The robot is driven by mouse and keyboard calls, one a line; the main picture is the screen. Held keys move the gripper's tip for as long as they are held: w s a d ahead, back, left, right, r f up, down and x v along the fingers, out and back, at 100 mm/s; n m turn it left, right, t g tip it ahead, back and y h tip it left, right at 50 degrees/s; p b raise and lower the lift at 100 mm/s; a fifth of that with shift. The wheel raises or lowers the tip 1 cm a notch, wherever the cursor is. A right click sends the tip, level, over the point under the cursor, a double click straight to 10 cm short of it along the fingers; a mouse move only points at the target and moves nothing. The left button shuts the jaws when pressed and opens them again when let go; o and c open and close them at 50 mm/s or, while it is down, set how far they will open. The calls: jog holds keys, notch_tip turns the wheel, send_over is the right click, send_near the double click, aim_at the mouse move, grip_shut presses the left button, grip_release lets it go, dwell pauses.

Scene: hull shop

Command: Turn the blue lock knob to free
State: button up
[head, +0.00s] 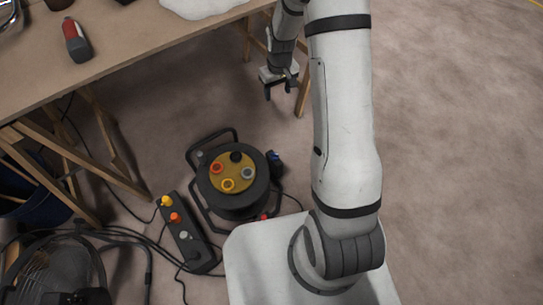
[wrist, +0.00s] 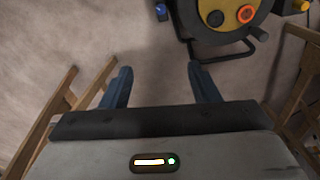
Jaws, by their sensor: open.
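A black cable reel (head: 232,190) with a yellow face stands on the floor in the head view. A small blue knob (head: 273,156) sticks out at its upper right side, and I take it for the lock knob. Its marks are too small to read. It also shows as a blue piece (wrist: 161,11) at the top of the wrist view, beside the reel (wrist: 203,35). My gripper (head: 281,91) is open and empty, above and behind the reel near the table edge. Its two fingers (wrist: 160,70) are spread, with bare floor between them and the knob beyond.
A power strip (head: 188,234) with coloured plugs and loose cables lies left of the reel. A wooden table (head: 130,45) on trestles stands at the upper left, holding a red and grey tool (head: 76,42). A dark fan-like object (head: 50,270) is at lower left. The right floor is clear.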

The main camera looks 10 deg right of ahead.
jog(key=b, duration=0.5)
send_over(274, 155)
notch_tip(274, 155, down, 20)
jog(key=shift+n+g, duration=0.5)
jog(key=shift+n, duration=0.3)
notch_tip(274, 155, down, 24)
jog(key=b, duration=0.7)
jog(key=shift+d+f, duration=0.15)
jog(key=shift+c, duration=0.4)
jog(key=c, duration=0.9)
jog(key=shift+o, duration=1.1)
jog(key=shift+a, duration=0.35)
jog(key=shift+d, duration=0.15)
jog(key=shift+c, duration=0.9)
jog(key=shift+n, duration=0.4)
